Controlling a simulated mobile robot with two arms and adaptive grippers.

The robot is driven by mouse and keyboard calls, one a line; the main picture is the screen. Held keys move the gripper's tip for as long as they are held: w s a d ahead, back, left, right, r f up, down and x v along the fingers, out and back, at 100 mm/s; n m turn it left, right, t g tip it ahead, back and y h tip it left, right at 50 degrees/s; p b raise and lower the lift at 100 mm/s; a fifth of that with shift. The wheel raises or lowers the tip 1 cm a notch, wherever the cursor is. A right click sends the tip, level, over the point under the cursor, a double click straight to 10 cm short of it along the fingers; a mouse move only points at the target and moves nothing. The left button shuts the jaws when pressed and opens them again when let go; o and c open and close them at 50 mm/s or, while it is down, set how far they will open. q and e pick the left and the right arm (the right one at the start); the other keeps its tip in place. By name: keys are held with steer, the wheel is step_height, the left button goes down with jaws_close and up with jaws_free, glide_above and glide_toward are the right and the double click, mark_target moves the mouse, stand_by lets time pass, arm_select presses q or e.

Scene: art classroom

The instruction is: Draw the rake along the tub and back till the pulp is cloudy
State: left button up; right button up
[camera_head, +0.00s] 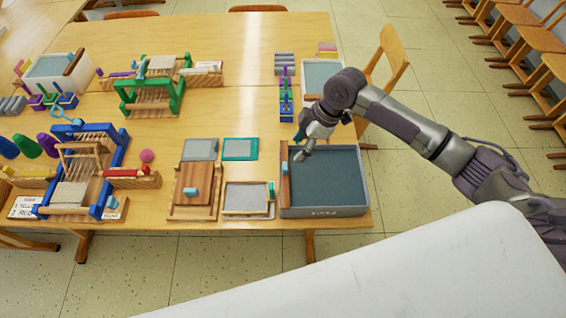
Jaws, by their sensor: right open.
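The grey tub (345,211) stands at the right front corner of the table, with flat, dark blue-grey pulp (330,180) inside. The rake (285,191) is a wooden bar lying across the tub's left end, with a small light-blue grip (284,168) on it. My right gripper (298,156) is open over the tub's back left corner, just right of and behind the rake's grip. From this angle I cannot tell whether it touches anything. My left gripper is out of view.
A framed screen (246,198) and a wooden press board (194,190) lie left of the tub. Another tray (322,76) stands behind it. A blue loom (108,190) and a green loom (150,95) fill the left side. A chair (388,58) stands beyond the right edge.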

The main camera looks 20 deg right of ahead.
mark_target(285, 166)
steer(key=p+x, duration=0.1)
steer(key=x, duration=0.9)
steer(key=shift+w+a+f+p, duration=0.15)
steer(key=shift+f+p, duration=0.2)
jaws_close()
